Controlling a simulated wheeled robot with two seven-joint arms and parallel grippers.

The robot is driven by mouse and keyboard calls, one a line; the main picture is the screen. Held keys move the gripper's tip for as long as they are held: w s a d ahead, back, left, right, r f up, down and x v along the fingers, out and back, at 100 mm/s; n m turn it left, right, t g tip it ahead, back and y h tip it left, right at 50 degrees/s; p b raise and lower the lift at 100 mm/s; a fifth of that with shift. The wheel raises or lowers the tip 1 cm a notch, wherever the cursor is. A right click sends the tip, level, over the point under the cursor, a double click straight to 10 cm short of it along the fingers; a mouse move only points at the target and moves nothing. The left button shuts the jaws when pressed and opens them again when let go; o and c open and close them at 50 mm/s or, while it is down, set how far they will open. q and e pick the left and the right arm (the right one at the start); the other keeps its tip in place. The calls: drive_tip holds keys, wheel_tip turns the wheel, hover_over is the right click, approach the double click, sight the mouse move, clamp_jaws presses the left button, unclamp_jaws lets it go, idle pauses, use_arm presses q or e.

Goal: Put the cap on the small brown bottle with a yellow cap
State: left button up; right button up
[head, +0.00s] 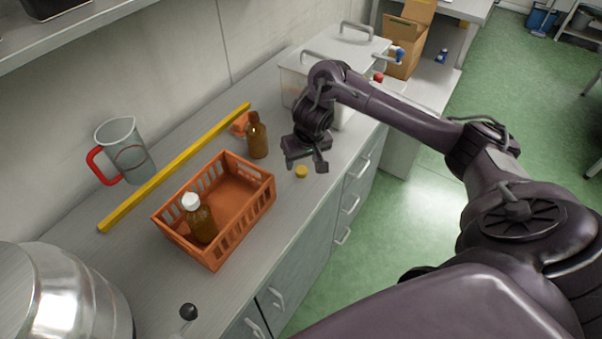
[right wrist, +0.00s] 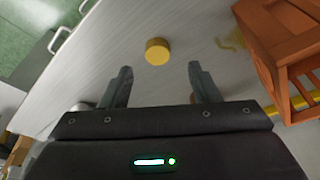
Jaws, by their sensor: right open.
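The small brown bottle (head: 258,137) stands upright and uncapped on the grey counter, behind the orange crate in the head view. The yellow cap (head: 301,171) lies on the counter near the front edge, apart from the bottle. It also shows in the right wrist view (right wrist: 157,52), just beyond the fingertips and roughly centred between them. My right gripper (head: 306,166) is open and empty, close to the cap and to the right of the bottle. In the right wrist view its two fingers (right wrist: 160,72) are spread apart. My left gripper is not in view.
An orange crate (head: 264,190) holds a brown bottle with a white cap (head: 201,220). A yellow bar (head: 175,166) lies along the counter, near an orange object (head: 239,123). A jug with a red handle (head: 125,150) stands left. A lidded box (head: 292,82) stands behind my right gripper.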

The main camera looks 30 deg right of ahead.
sight(302, 169)
drive_tip(key=shift+r, duration=0.1)
drive_tip(key=b+x, duration=0.1)
drive_tip(key=x, duration=0.3)
drive_tip(key=shift+d+f, duration=0.2)
drive_tip(key=shift+f, duration=0.35)
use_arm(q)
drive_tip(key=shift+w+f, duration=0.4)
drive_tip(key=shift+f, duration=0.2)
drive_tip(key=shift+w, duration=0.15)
use_arm(e)
drive_tip(key=c, duration=1)
